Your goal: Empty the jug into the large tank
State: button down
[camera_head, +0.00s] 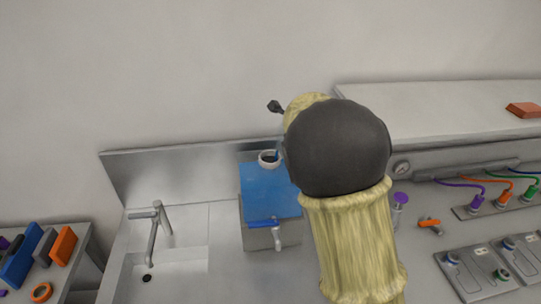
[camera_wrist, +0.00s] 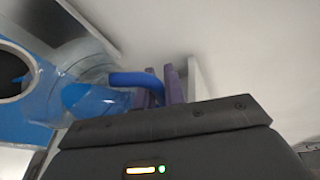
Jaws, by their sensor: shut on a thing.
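The large tank (camera_head: 262,192) has a blue top, a pale round opening (camera_head: 268,158) and a tap with a blue lever at its front. In the wrist view the blue tank top (camera_wrist: 25,132) and its dark, pale-rimmed opening (camera_wrist: 10,75) are at the left. The clear jug (camera_wrist: 98,96) is close beside that opening, its blue handle (camera_wrist: 135,79) between the purple fingers of my gripper (camera_wrist: 167,86). The gripper is shut on the handle. In the head view my arm hides the gripper and most of the jug; a small bluish sliver shows beside the opening. The jug's liquid level is unclear.
A sink with a tap (camera_head: 155,228) is left of the tank. Right of my arm are a gauge (camera_head: 401,167), an orange-handled valve (camera_head: 430,224) and cabled connectors. A raised shelf (camera_head: 440,108) runs behind. Coloured blocks (camera_head: 62,246) stand at far left.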

jog(key=shift+s+a+r, duration=0.15)
jog(key=shift+a+r, duration=0.05)
jog(key=shift+a, duration=0.1)
jog(key=shift+p, duration=0.3)
jog(key=shift+a+r+p, duration=0.1)
jog(key=shift+p, duration=0.2)
jog(key=shift+s+a+n, duration=0.1)
jog(key=shift+a+n, duration=0.1)
jog(key=shift+n, duration=0.1)
jog(key=shift+w+a+r+h+p, duration=0.2)
jog(key=shift+a+h+p, duration=0.1)
jog(key=shift+p, duration=0.25)
